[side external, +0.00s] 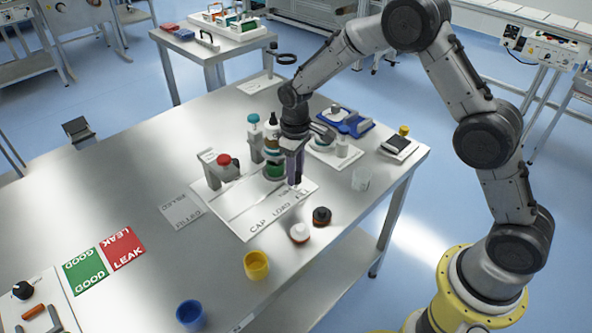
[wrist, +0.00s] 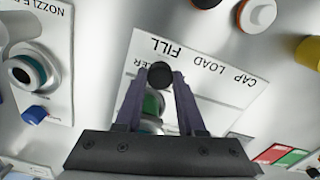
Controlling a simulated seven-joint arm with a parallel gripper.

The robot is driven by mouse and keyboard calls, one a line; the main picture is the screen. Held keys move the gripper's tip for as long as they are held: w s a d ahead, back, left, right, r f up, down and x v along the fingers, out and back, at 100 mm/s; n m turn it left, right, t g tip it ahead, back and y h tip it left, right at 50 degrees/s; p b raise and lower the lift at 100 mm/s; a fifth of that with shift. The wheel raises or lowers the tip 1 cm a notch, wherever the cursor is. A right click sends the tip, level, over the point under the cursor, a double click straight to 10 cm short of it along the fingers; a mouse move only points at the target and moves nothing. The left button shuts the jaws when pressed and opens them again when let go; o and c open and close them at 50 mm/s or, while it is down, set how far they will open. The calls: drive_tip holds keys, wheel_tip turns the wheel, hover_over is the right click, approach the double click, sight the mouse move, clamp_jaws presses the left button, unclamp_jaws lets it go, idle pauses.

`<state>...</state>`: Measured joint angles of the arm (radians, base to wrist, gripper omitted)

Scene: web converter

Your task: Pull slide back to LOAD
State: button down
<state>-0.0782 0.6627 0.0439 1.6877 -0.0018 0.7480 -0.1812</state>
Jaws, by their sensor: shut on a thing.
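The white plate (side external: 245,225) lies on the steel table with CAP, LOAD and FILL printed along its front edge; it also shows in the wrist view (wrist: 225,95). My gripper (side external: 295,181) points down at the FILL end of the plate. In the wrist view its purple fingers (wrist: 160,79) are closed around a round black knob (wrist: 159,71), which I take to be the slide's handle. A green part (wrist: 151,104) shows between the fingers, behind the knob; it is beside my gripper in the side view (side external: 274,171). My fingers hide part of the slide.
A grey frame with a red button (side external: 223,160) stands at the plate's left. Yellow (side external: 256,266) and blue (side external: 190,315) cups stand nearer. A blue tray (side external: 357,126) is behind at right.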

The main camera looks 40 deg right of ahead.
drive_tip(key=a, duration=0.7)
drive_tip(key=shift+a+r, duration=0.1)
drive_tip(key=shift+a, duration=0.1)
drive_tip(key=c, duration=0.5)
unclamp_jaws()
wheel_tip(320, 180, up, 14)
